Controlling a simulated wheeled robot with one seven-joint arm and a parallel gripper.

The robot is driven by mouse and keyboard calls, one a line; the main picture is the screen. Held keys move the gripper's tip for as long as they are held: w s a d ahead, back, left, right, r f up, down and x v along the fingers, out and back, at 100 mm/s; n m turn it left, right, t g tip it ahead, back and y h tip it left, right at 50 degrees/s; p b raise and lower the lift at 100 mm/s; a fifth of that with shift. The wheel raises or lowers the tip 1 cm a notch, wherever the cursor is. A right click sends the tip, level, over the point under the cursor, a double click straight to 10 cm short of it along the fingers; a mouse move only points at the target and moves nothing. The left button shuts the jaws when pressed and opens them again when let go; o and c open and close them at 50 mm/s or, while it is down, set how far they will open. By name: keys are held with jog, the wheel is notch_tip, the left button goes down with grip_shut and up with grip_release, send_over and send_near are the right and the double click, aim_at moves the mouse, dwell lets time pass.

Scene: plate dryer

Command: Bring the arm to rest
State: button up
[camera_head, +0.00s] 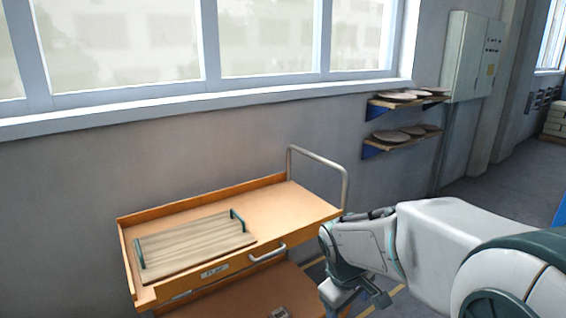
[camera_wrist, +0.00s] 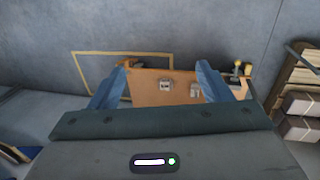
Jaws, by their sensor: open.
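My gripper (camera_wrist: 162,68) shows in the wrist view with its two blue fingers spread wide apart and nothing between them. Beyond the fingers lies an orange surface (camera_wrist: 147,95) with small grey items on it. In the head view my arm reaches in from the right, and its end hangs low beside the right end of an orange cart (camera_head: 290,205). The fingertips are hard to make out there. A slatted wooden board (camera_head: 195,247) with two green handles lies on the cart's top.
The cart has a metal rail (camera_head: 345,185) at its right end and a lower shelf (camera_head: 235,295). Two wall shelves (camera_head: 372,150) hold round plates (camera_head: 392,136). A grey cabinet (camera_head: 467,55) hangs beside them. Stacked boxes (camera_wrist: 300,104) stand at right in the wrist view.

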jog(key=s+d+r+m+t+y+p, duration=0.1)
jog(key=s+r+m+p, duration=0.5)
jog(key=s+r, duration=0.5)
jog(key=shift+s+r+m+y+p, duration=0.2)
jog(key=shift+s+m+y+p, duration=0.2)
jog(key=shift+s+m, duration=0.2)
jog(key=shift+d, duration=0.1)
